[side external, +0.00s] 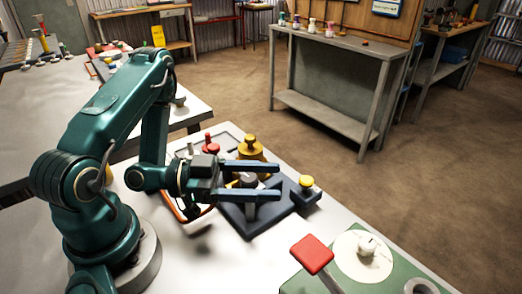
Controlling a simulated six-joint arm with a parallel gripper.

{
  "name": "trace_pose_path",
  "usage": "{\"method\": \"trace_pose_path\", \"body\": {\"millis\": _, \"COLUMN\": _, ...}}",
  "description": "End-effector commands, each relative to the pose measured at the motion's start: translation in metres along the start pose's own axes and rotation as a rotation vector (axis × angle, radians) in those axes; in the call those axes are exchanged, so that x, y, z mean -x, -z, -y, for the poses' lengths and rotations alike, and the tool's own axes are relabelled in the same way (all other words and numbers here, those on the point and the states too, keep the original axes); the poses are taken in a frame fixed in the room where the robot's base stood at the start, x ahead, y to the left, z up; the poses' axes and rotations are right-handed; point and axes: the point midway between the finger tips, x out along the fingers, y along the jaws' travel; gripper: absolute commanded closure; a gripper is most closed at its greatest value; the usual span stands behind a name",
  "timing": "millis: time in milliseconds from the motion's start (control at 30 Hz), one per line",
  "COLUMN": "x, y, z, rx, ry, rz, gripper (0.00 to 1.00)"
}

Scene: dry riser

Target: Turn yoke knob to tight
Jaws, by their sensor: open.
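My gripper (279,181) is open, with its two long blue fingers spread apart and pointing right. The fingers are above a dark blue-grey fixture (252,222) on the white table. A small grey round knob (248,180) shows between the fingers; I cannot tell whether either finger touches it. A brass-yellow knob (250,146) stands behind the upper finger, its lower part partly hidden. A yellow-topped knob (306,182) on a dark block sits just beyond the fingertips. I cannot tell for sure which of these is the yoke knob, and no tight mark is readable.
A red knob (210,145) stands on a grey tray behind my gripper. At the front right, a red paddle (311,253) and a white disc (362,262) with a small knob lie on a green board (408,268). A workbench (335,50) stands apart across the floor.

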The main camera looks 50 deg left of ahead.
Motion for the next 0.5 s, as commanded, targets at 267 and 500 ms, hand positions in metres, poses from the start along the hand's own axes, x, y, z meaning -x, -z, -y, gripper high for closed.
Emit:
{"method": "trace_pose_path", "body": {"millis": 267, "x": -0.0073, "y": 0.0005, "z": -0.0002, "rx": -0.001, "ry": 0.0, "rz": -0.003, "gripper": 0.31}}
{"method": "trace_pose_path", "body": {"millis": 500, "x": -0.0072, "y": 0.0005, "z": -0.0001, "rx": -0.001, "ry": 0.001, "rz": -0.003, "gripper": 0.46}}
